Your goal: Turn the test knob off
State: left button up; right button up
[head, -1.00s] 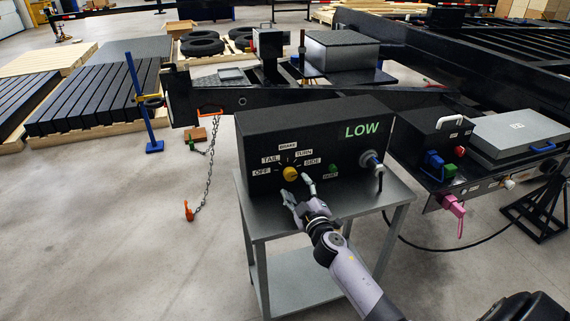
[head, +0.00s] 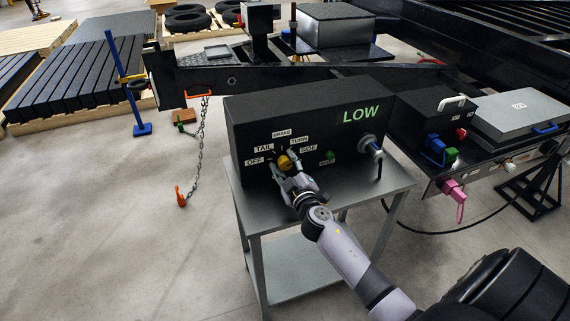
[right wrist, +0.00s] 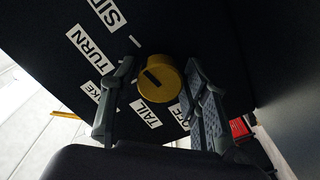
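The yellow test knob (head: 288,162) sits on the front of a black box (head: 300,110) that shows LOW in green. White labels OFF, TAIL, BRAKE, TURN and SIDE ring the knob. My right gripper (head: 287,172) is at the knob, its fingers open on either side. In the right wrist view the knob (right wrist: 161,80) lies between the spread fingertips of my right gripper (right wrist: 160,72), with a narrow gap on the left; contact on the right is unclear. A dark mark shows on the knob's face; I cannot tell which label it points to. My left gripper is not in view.
The box stands on a grey metal table (head: 395,180). A green knob (head: 329,156) and a plugged socket (head: 370,147) are right of the test knob. A black trailer frame (head: 210,82) lies behind. A chain (head: 200,135) hangs at left; floor at front left is clear.

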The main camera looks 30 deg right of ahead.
jog(key=c, duration=0.5)
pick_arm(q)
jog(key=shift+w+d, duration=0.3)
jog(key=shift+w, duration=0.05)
pick_arm(e)
jog(key=c, duration=0.3)
